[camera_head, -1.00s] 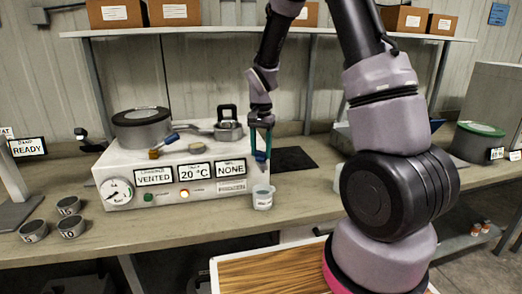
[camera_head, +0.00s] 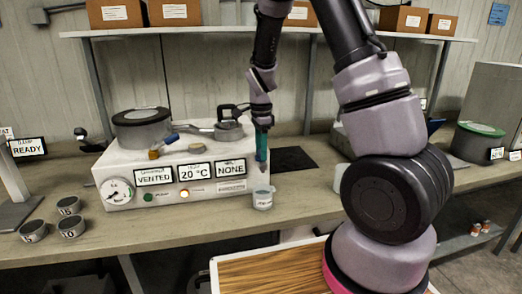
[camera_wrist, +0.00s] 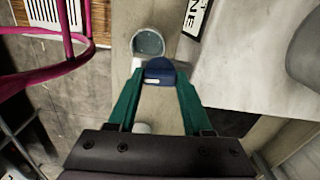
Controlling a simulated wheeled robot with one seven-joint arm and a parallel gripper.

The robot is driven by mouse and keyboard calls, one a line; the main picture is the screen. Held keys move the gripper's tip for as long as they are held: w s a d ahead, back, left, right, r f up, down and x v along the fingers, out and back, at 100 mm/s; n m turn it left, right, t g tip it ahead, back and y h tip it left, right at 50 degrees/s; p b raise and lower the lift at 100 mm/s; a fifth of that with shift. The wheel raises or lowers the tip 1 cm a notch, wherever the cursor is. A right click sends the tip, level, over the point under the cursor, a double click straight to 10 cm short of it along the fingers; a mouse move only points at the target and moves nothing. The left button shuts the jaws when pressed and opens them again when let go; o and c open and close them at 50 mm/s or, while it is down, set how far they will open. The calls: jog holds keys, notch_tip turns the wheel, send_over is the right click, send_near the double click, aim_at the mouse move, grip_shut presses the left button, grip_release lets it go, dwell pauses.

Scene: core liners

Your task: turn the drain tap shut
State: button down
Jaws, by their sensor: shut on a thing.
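My gripper (camera_head: 262,160) points down at the right side of the white box unit (camera_head: 150,203). In the wrist view its green fingers (camera_wrist: 160,78) are shut on a blue tap handle (camera_wrist: 160,66), which lies between the tips. A small white piece shows beside the handle, near the left finger. In the head view the fingers are seen nearly edge-on and mostly hide the tap. A small clear cup (camera_head: 262,199) stands on the bench just below; it also shows beyond the handle in the wrist view (camera_wrist: 148,42).
The unit carries a round dark-lidded vessel (camera_head: 141,128), a second blue-handled fitting (camera_head: 165,141) and a smaller clamped vessel (camera_head: 229,130). Its labels read VENTED, 20 °C and NONE. Several small pots (camera_head: 70,227) stand at left. A dark mat (camera_head: 292,159) lies behind the gripper.

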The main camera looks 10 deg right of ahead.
jog(key=shift+m, duration=0.6)
jog(key=shift+c, duration=1.6)
grip_release()
notch_tip(320, 180, up, 11)
